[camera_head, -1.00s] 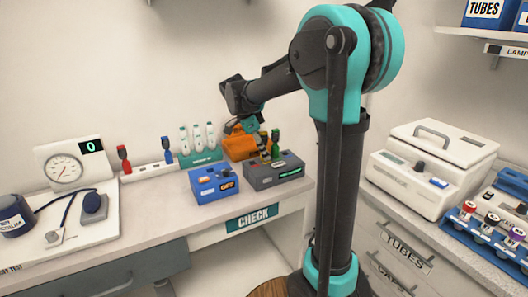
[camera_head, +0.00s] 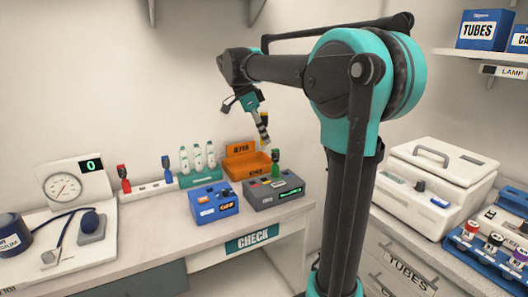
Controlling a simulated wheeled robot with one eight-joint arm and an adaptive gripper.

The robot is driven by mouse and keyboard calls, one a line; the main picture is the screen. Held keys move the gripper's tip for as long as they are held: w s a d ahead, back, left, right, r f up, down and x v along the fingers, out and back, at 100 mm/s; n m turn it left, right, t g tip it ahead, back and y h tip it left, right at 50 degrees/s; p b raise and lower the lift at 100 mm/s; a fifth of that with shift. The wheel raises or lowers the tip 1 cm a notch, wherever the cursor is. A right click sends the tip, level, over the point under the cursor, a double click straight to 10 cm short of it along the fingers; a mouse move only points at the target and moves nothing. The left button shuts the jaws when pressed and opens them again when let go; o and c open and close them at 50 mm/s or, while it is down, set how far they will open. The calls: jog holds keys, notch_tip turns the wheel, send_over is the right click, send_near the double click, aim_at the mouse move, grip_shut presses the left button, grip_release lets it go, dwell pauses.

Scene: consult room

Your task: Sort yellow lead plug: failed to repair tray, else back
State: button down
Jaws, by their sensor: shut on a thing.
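My gripper (camera_head: 260,114) is shut on the yellow lead plug (camera_head: 263,130), which has a yellow top and a dark-and-pale banded lower part. The plug hangs slightly tilted in the air, above the orange tray (camera_head: 235,148) and the grey tester box (camera_head: 262,203). The tray stands behind the boxes against the wall, with lettering too small to read surely. The grey box has a lit green display and a green plug (camera_head: 275,163) upright at its back. A white rack (camera_head: 147,189) at the left holds a red plug (camera_head: 123,178) and a blue plug (camera_head: 167,169), with space between them.
A blue box (camera_head: 213,203) with a small orange display stands left of the grey box. White bottles (camera_head: 197,158) stand on a green base behind it. A gauge (camera_head: 68,185) and cuff parts are at the left. A white machine (camera_head: 432,185) stands at the right.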

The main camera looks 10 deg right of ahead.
aim_at(267, 113)
jog(key=shift+r, duration=5.15)
jog(key=shift+a, duration=0.1)
